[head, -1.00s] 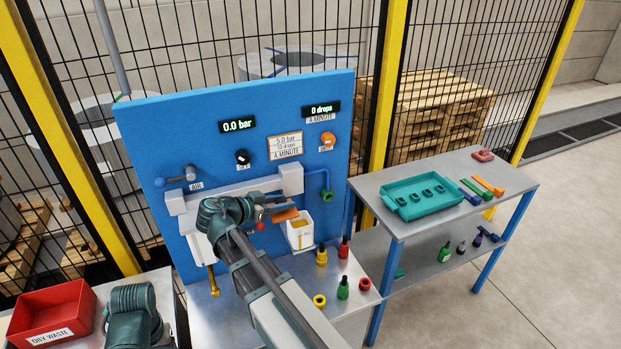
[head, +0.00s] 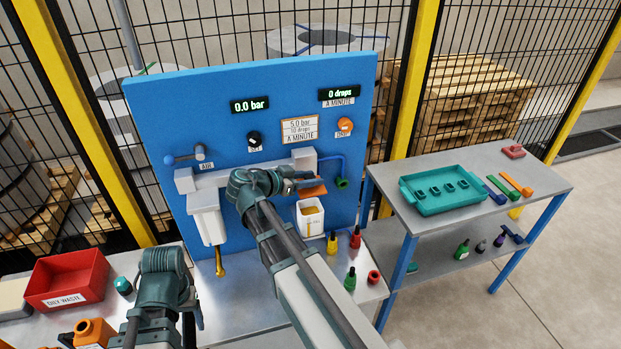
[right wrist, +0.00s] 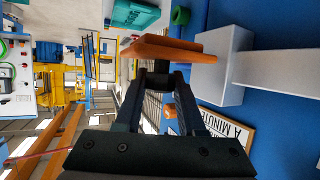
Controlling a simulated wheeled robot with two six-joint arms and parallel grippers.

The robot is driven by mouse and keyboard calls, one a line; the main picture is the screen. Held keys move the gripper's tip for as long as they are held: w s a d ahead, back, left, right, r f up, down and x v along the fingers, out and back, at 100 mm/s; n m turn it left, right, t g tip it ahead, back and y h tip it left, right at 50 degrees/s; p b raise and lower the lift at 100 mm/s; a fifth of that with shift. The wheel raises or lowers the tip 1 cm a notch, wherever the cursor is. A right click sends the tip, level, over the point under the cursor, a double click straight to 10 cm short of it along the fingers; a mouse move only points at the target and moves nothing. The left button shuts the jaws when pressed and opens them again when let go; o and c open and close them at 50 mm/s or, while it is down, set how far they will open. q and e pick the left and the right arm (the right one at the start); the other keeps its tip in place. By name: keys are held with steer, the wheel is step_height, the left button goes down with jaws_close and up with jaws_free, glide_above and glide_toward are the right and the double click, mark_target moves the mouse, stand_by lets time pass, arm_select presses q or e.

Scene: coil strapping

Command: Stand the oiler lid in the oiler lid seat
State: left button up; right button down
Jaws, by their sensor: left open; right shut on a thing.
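My right gripper (head: 303,184) is shut on the orange oiler lid (head: 314,190), a flat plate. In the head view the lid appears just above an open white container (head: 310,217) with yellow contents. In the right wrist view the lid (right wrist: 165,48) lies across the fingertips (right wrist: 160,75), its right end overlapping a white block (right wrist: 220,66); I cannot tell whether they touch. I cannot make out the oiler lid seat for certain. My left gripper (head: 190,325) is open at the lower left, mostly hidden by its own wrist.
The blue panel (head: 240,120) carries a white block (head: 303,159), a blue pipe and a hanging white bowl (head: 207,222). Several bottles, including a green one (head: 350,279), stand right of my arm. A red bin (head: 65,278) is left; a teal tray (head: 441,190) is on the right table.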

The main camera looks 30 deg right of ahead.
steer(key=shift+f+b, duration=2.65)
steer(key=shift+f, duration=0.1)
steer(key=shift+f, duration=0.2)
steer(key=shift+f+b, duration=0.85)
steer(key=shift+b, duration=0.2)
steer(key=shift+c, duration=2.1)
jaws_free()
steer(key=p+v, duration=0.5)
steer(key=v, duration=0.9)
steer(key=shift+d, duration=0.1)
